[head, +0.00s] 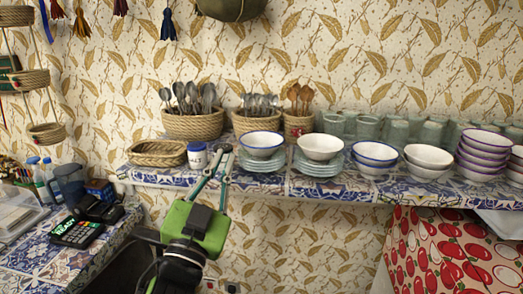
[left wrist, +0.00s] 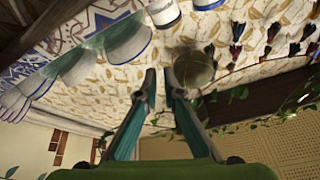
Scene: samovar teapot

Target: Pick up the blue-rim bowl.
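A white bowl with a blue rim (head: 262,141) sits upright on a stack of pale green plates on the tiled shelf. A second blue-rim bowl (head: 375,152) stands farther right, beyond a white bowl (head: 320,147) on plates. My left gripper (head: 221,151) is at the shelf's front, just left of the nearest blue-rim bowl and apart from it. Its two fingers point up, and nothing is between them. In the left wrist view the open fingers (left wrist: 161,74) have a narrow gap, with bowls seen at upper left. My right gripper is not in view.
A white jar with a blue lid (head: 197,155) stands close left of the fingers, beside a wicker tray (head: 157,153). Cutlery baskets (head: 193,124) and green glasses (head: 395,131) stand behind. Stacked bowls (head: 483,152) are at right. A card terminal (head: 75,231) sits on the lower counter.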

